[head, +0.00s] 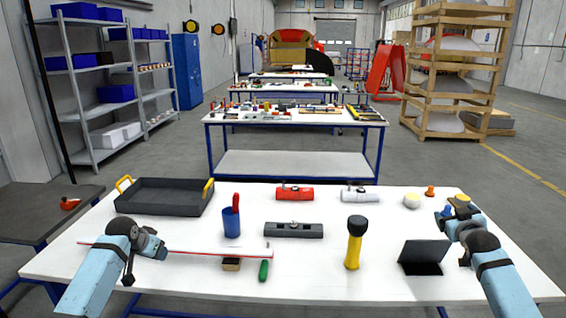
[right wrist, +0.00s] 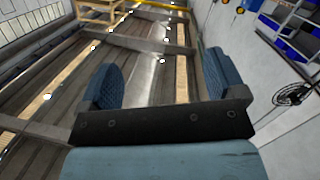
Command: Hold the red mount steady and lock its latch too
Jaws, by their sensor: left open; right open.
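The red mount (head: 295,193) lies on the white table toward the back middle, with a small dark latch part on its top; the latch is too small to read. My left gripper (head: 128,268) is open over the table's left front, far from the red mount, and its fingers show poorly. My right gripper (head: 459,208) is at the table's right side, well right of the red mount. In the right wrist view its two blue-padded fingers (right wrist: 165,92) stand wide apart with nothing between them.
A white mount (head: 360,195) and a dark grey mount (head: 293,230) lie near the red one. Also on the table are a black tray (head: 163,208), a blue cup (head: 232,224), a yellow flashlight (head: 354,243), a dark hinged panel (head: 424,252) and a long red-edged strip (head: 215,252).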

